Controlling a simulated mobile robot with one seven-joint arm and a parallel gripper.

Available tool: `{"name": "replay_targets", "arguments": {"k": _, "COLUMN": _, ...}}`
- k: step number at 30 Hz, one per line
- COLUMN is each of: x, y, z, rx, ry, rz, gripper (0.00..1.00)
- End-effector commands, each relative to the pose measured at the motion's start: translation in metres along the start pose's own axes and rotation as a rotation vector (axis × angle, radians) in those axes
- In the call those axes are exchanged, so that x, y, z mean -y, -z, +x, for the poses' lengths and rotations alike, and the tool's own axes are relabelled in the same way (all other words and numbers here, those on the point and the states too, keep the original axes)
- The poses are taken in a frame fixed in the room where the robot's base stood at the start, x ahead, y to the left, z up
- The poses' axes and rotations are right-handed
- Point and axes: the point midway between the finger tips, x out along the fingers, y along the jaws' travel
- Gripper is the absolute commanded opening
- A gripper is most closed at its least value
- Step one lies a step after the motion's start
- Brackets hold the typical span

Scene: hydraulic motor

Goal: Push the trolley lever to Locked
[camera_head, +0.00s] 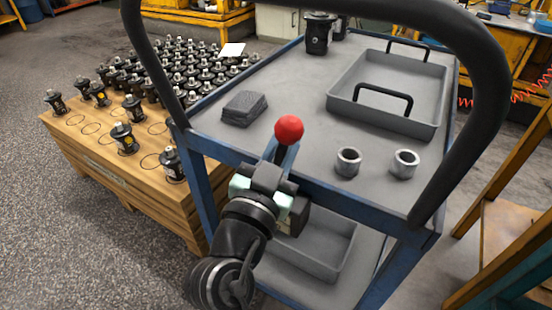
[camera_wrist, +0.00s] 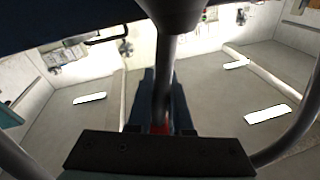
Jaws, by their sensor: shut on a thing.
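The trolley (camera_head: 290,82) is blue-framed with a grey top and a black tubular handle (camera_head: 481,68). Its lever shows a red ball knob (camera_head: 289,129) at the near edge of the top, with a short dark shaft below it. My gripper (camera_head: 277,168) is at the lever, just below the knob, and hides its lower part. In the wrist view a grey shaft (camera_wrist: 164,78) runs down between my two dark fingers (camera_wrist: 161,118), and the gripper is shut on the lever. No Locked marking can be read.
On the trolley top are a grey tray (camera_head: 440,108), a dark block (camera_head: 244,108), two metal bushings (camera_head: 347,162) and a black motor (camera_head: 319,34). A lower shelf holds a grey bin (camera_head: 322,243). A wooden pallet (camera_head: 95,150) with many black motors stands at left. Floor is clear at far left.

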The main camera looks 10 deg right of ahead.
Motion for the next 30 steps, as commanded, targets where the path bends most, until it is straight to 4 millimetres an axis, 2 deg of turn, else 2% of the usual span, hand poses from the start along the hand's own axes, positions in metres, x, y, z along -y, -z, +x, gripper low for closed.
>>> {"name": "replay_targets", "arguments": {"k": 1, "x": -0.006, "y": -0.008, "z": -0.001, "rx": -0.007, "ry": -0.006, "rz": 0.032, "gripper": 0.0}}
{"name": "replay_targets", "arguments": {"k": 12, "x": -0.018, "y": -0.004, "z": -0.003, "rx": -0.032, "ry": -0.021, "rz": 0.175, "gripper": 0.0}}
{"name": "replay_targets", "arguments": {"k": 28, "x": -0.02, "y": -0.002, "z": -0.003, "rx": -0.036, "ry": -0.026, "rz": 0.197, "gripper": 0.0}}
{"name": "replay_targets", "arguments": {"k": 29, "x": -0.02, "y": -0.002, "z": -0.003, "rx": -0.036, "ry": -0.026, "rz": 0.197, "gripper": 0.2}}
{"name": "replay_targets", "arguments": {"k": 30, "x": -0.02, "y": -0.002, "z": -0.003, "rx": -0.036, "ry": -0.026, "rz": 0.197, "gripper": 0.27}}
